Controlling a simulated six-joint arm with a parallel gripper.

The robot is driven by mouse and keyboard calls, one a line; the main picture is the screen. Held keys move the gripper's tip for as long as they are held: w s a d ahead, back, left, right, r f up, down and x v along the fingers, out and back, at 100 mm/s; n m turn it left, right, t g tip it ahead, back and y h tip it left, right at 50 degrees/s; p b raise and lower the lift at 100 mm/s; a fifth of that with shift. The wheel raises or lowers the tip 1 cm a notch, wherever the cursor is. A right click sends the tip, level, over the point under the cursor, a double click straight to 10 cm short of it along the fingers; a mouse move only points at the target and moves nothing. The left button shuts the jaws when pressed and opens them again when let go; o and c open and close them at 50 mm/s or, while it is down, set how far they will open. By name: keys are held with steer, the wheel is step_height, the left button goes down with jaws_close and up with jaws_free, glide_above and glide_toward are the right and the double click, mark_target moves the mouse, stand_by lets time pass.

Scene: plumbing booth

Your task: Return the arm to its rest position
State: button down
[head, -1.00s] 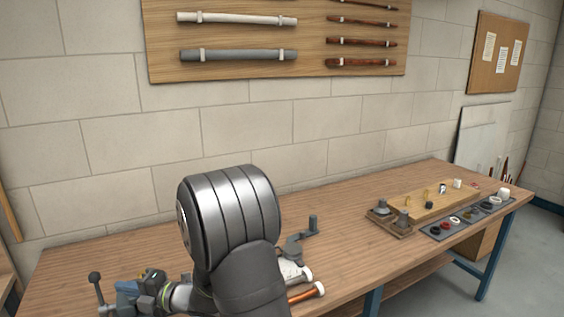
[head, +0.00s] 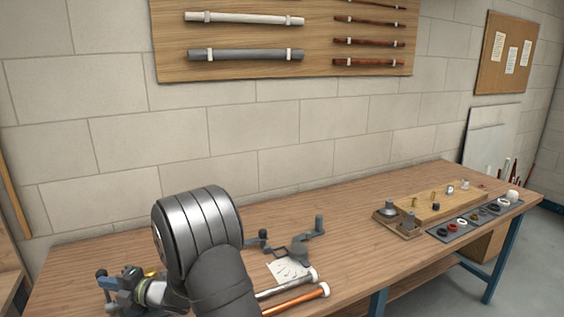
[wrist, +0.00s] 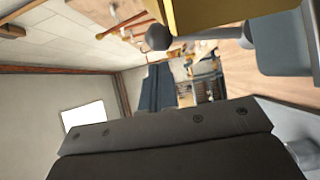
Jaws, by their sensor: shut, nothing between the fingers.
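My arm rises from the bottom of the head view, with a silver-banded joint and a dark grey link. My gripper (head: 124,289) is at the lower left of the head view, small and partly mixed with a blue bench vise (head: 131,272) beside it. I cannot tell whether they touch. In the wrist view the dark gripper body (wrist: 170,135) fills the lower part. It is shut and I see nothing held.
The wooden workbench (head: 350,240) holds a silver pipe (head: 285,285), a copper pipe (head: 298,300), a white sheet (head: 284,270) and a grey bracket tool (head: 305,234). A wooden fitting block (head: 440,205) and a grey parts tray (head: 480,217) stand at the right. The bench's middle is clear.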

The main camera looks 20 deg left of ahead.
steer(key=s+d, duration=0.2)
steer(key=d, duration=1.3)
steer(key=s+a+f+n+t+h, duration=0.2)
steer(key=s+a+n+t+h, duration=0.1)
steer(key=a, duration=0.7)
steer(key=shift+a+n+t+h, duration=0.5)
steer(key=shift+n+h, duration=0.7)
steer(key=shift+h, duration=0.7)
steer(key=shift+d, duration=0.1)
